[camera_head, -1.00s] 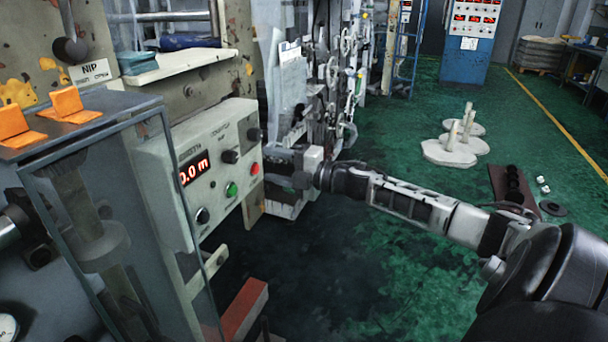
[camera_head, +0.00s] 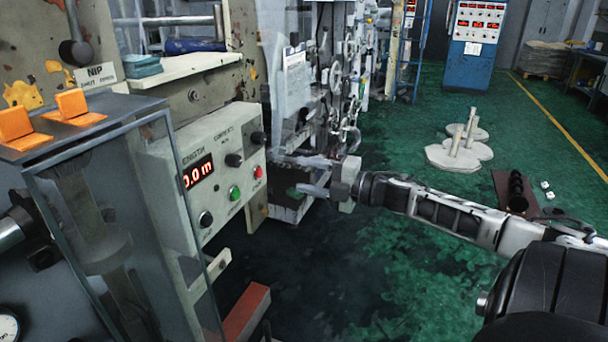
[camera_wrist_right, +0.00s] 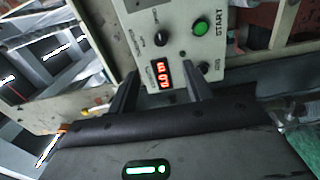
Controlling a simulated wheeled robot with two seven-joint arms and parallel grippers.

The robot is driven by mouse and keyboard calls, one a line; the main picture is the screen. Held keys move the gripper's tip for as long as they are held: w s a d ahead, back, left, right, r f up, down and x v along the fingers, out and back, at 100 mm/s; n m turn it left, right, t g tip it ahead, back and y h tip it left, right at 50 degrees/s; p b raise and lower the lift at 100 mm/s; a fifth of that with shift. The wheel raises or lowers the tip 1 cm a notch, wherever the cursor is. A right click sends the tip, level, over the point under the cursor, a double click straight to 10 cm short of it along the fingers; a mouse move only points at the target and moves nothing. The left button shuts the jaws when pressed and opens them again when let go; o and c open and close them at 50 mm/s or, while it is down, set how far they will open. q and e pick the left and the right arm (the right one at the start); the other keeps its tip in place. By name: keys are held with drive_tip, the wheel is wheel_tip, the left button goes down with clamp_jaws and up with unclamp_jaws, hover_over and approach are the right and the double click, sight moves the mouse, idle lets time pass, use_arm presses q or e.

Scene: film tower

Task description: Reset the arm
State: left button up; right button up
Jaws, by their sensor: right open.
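My right arm (camera_head: 465,218) comes in from the right and reaches across the floor toward the machine. My right gripper (camera_head: 296,175) is open and empty, its two fingers spread and pointing left. It is right of the grey control panel (camera_head: 222,205), apart from it in the picture. The panel has a red digit display (camera_head: 198,172), a green button (camera_head: 234,193), a red button (camera_head: 258,172) and dark knobs. In the right wrist view the panel (camera_wrist_right: 180,18) lies beyond the open fingers (camera_wrist_right: 160,93), with the green button marked START (camera_wrist_right: 201,27). My left gripper is not in view.
A glass-sided guard (camera_head: 105,225) with orange blocks (camera_head: 72,104) on top stands at the left. A red-topped beam (camera_head: 246,308) is low in front. White discs with posts (camera_head: 460,153) stand on the open green floor. A blue cabinet (camera_head: 472,62) is at the back.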

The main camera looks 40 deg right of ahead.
drive_tip(key=s+a+f+m+g+h, duration=0.1)
drive_tip(key=s+a+f+m, duration=0.3)
drive_tip(key=f, duration=0.3)
drive_tip(key=s+a+f+m+h, duration=0.2)
drive_tip(key=a+f+m, duration=0.2)
drive_tip(key=a+f, duration=0.2)
drive_tip(key=s+a+f+m+g+h, duration=0.1)
drive_tip(key=s+a+f+m, duration=0.25)
drive_tip(key=f, duration=0.35)
drive_tip(key=s+a+f+m+g, duration=0.2)
drive_tip(key=s+a+m, duration=0.2)
drive_tip(key=a, duration=0.5)
drive_tip(key=s+a+f+m+g, duration=0.2)
drive_tip(key=s+a+m, duration=0.2)
drive_tip(key=a, duration=0.4)
drive_tip(key=shift+s+a+f, duration=0.4)
drive_tip(key=shift+s, duration=0.3)
drive_tip(key=shift+c, duration=0.3)
